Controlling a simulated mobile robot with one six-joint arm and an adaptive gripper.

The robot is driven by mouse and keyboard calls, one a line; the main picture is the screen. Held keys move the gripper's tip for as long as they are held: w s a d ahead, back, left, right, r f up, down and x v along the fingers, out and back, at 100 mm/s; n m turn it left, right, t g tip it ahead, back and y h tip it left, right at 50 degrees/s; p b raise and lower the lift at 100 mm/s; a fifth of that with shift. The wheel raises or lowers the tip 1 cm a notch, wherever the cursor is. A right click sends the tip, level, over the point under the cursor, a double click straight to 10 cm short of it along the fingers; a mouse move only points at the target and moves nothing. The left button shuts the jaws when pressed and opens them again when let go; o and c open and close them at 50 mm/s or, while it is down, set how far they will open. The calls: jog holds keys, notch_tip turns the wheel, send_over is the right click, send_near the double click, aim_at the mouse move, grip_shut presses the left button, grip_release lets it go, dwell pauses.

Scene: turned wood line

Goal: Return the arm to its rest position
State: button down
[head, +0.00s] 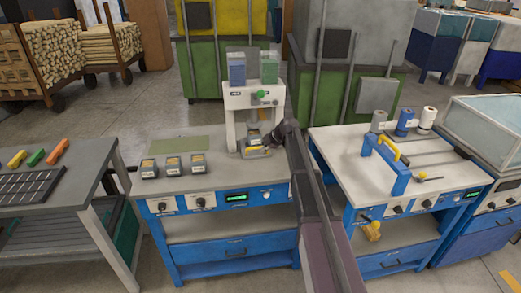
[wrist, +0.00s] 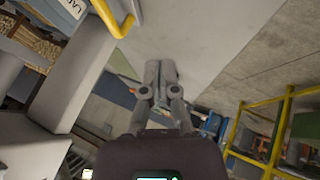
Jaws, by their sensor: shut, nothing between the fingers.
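My gripper (wrist: 161,72) is shut and empty in the wrist view, its two grey fingers together over a pale surface. In the head view my arm rises from the bottom edge to beside the white bench machine (head: 240,101). Its end is at the right side of the machine; the fingers are too small to make out there. A yellow part (head: 257,153) shows low at the front of the machine. A yellow bar (wrist: 113,20) is near the fingers, up and to the left, in the wrist view.
Three dark boxes (head: 172,165) stand in a row on the middle bench (head: 215,187). The right bench (head: 345,150) holds a blue frame (head: 393,172) and several spools. A grey table (head: 70,195) stands at left. Green bins (head: 205,70) stand behind.

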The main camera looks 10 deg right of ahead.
jog(key=shift+s+d+r, duration=0.15)
jog(key=shift+d+r, duration=0.05)
jog(key=shift+r, duration=0.05)
dwell(0.3)
jog(key=s+f+m+g+h, duration=0.2)
jog(key=s+m, duration=0.7)
jog(key=s, duration=1)
jog(key=s+a+f+m+g+h, duration=0.1)
jog(key=s+m, duration=0.9)
jog(key=s, duration=1)
jog(key=g+h, duration=0.1)
jog(key=h, duration=0.1)
jog(key=shift+a+f+g+h, duration=0.2)
jog(key=shift+f+g+h, duration=0.1)
jog(key=shift+f+g, duration=0.1)
jog(key=shift+w, duration=0.1)
